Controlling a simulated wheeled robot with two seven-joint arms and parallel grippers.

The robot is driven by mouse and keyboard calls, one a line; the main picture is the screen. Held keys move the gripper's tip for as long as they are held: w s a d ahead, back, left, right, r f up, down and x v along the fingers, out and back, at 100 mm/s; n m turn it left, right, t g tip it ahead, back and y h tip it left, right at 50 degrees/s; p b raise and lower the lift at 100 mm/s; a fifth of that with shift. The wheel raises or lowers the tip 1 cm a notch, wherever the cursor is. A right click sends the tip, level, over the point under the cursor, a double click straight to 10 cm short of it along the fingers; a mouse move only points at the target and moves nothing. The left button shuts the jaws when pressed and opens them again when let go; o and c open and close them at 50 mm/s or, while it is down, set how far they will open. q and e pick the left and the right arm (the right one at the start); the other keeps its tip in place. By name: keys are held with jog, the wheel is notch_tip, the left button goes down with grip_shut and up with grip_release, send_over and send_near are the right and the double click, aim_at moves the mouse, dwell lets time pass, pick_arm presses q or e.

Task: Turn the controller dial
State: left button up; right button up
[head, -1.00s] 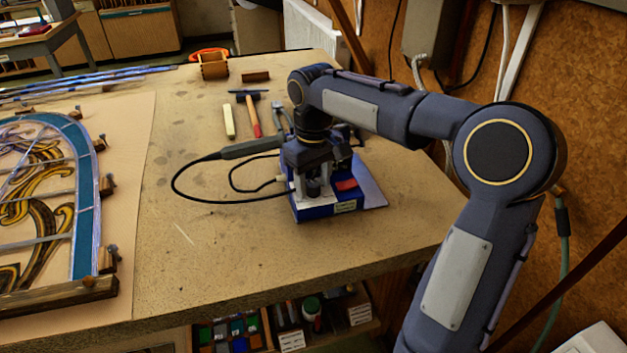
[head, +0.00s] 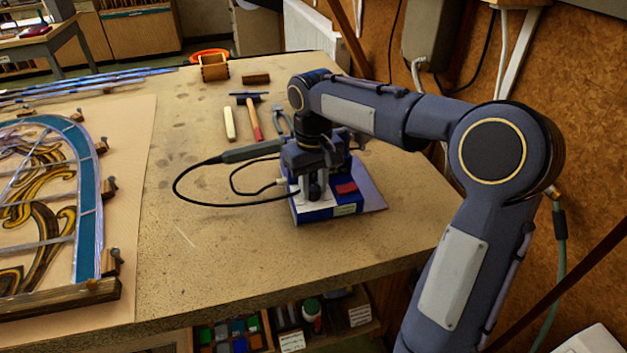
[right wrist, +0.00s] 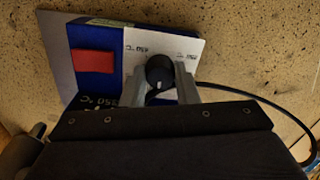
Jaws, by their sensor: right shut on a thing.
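The controller (head: 347,209) is a blue box with a white face and a red switch, standing on the workbench. In the right wrist view its white face (right wrist: 185,48) carries printed marks and a round black dial (right wrist: 160,71). My right gripper (head: 313,192) reaches down onto the controller from above. In the right wrist view its two grey fingers (right wrist: 159,82) stand on either side of the dial and are shut on it. In the head view the gripper mostly hides the dial. My left gripper is not in view.
A soldering iron (head: 250,152) with a black cable lies beside the controller. A hammer (head: 252,115), pliers (head: 282,121) and a pale stick (head: 229,124) lie behind. A leaded glass panel (head: 82,240) lies at left. Bare bench is in front.

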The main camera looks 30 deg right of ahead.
aim_at(314, 188)
jog(key=m+p, duration=0.1)
jog(key=m, duration=0.2)
jog(key=shift+r, duration=0.15)
jog(key=shift+m+p, duration=0.65)
jog(key=shift+m, duration=0.95)
jog(key=o, duration=1)
jog(key=shift+c, duration=0.2)
notch_tip(314, 188, up, 8)
jog(key=shift+f+p, duration=0.2)
jog(key=shift+p, duration=0.15)
